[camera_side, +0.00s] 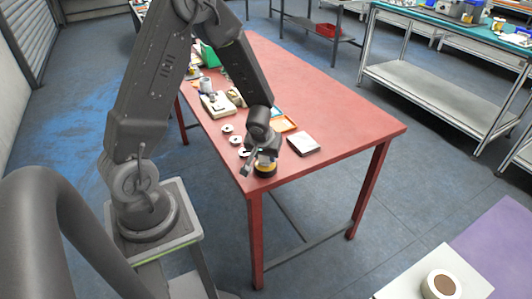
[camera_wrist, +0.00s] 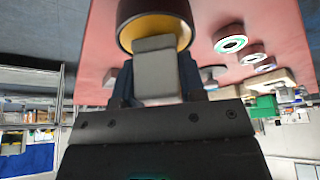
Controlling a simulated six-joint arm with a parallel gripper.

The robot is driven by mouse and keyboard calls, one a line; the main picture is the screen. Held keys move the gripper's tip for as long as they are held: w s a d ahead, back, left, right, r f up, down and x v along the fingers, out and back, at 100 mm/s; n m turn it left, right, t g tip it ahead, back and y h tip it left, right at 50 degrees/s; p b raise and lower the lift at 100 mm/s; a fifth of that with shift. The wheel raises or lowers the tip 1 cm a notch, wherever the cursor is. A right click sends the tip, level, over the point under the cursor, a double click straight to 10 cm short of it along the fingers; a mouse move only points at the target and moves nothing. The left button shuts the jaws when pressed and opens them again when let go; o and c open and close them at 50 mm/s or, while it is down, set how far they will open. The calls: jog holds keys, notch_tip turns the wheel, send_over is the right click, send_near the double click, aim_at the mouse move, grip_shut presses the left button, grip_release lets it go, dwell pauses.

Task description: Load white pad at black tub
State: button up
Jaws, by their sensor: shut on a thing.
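The black tub (camera_side: 265,170), round with a yellow inside, stands on the red table near its front corner. In the wrist view the tub (camera_wrist: 154,14) is at the top, its mouth facing my gripper. My gripper (camera_side: 266,156) is right above the tub, pointing down. In the wrist view my gripper (camera_wrist: 157,78) is shut on the white pad (camera_wrist: 157,68), a small block that looks pale grey in shade. The pad's far end overlaps the tub's mouth. I cannot tell how far it is inside or whether it touches the bottom.
Several round pieces with white tops (camera_side: 236,140) lie left of the tub. A dark flat box with a pale top (camera_side: 303,143) and an orange tray (camera_side: 286,123) lie behind it. A white device (camera_side: 217,104) stands farther back. The red table's (camera_side: 345,120) right half is clear.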

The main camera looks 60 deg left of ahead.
jog(key=shift+f, duration=0.4)
dwell(1.0)
jog(key=shift+r, duration=3.6)
jog(key=w+d+r+m+t+h, duration=0.1)
jog(key=w+d+r+m+h, duration=0.1)
jog(key=w+d+m, duration=0.5)
jog(key=shift+d+m+h, duration=0.6)
jog(key=shift+d+m, duration=0.4)
jog(key=shift+d, duration=1)
